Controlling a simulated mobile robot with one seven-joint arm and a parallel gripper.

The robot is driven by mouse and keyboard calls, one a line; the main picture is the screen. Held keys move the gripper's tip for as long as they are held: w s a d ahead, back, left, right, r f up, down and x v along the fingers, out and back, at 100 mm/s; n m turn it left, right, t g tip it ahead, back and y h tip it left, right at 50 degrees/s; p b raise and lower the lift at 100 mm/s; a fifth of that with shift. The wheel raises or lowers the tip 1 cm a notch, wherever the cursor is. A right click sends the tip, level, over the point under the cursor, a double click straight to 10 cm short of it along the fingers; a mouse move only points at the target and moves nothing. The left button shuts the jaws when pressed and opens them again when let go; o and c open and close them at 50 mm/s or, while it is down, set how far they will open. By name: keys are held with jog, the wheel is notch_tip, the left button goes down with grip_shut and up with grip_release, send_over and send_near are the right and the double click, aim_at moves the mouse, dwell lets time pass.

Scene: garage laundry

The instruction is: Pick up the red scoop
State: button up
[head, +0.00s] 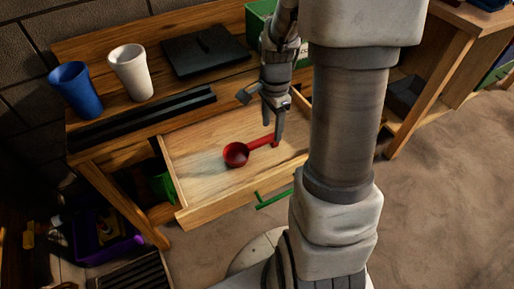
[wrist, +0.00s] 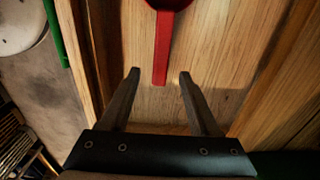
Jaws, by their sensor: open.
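The red scoop (head: 236,154) lies in an open wooden drawer (head: 195,178), its bowl to the left and its handle pointing right and toward the back. In the wrist view the scoop's handle (wrist: 162,48) hangs down from the bowl, which is cut off at the top edge. My gripper (head: 272,132) is over the drawer near the handle's end. In the wrist view my gripper (wrist: 159,74) is open, with the handle's end between the lines of the two fingertips. Nothing is held. Whether the fingers are level with the handle is unclear.
A blue cup (head: 75,90), a white cup (head: 131,72) and a flat black object (head: 205,51) stand on the bench top (head: 165,28) behind the drawer. The drawer walls surround the scoop. A green handle (head: 274,199) is on the drawer front. A purple bin (head: 108,246) is on the floor.

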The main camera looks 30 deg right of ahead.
aim_at(271, 136)
notch_tip(271, 136, down, 5)
jog(key=shift+a+f+b, duration=0.1)
jog(key=shift+f+b, duration=0.1)
jog(key=shift+b, duration=1.05)
grip_shut()
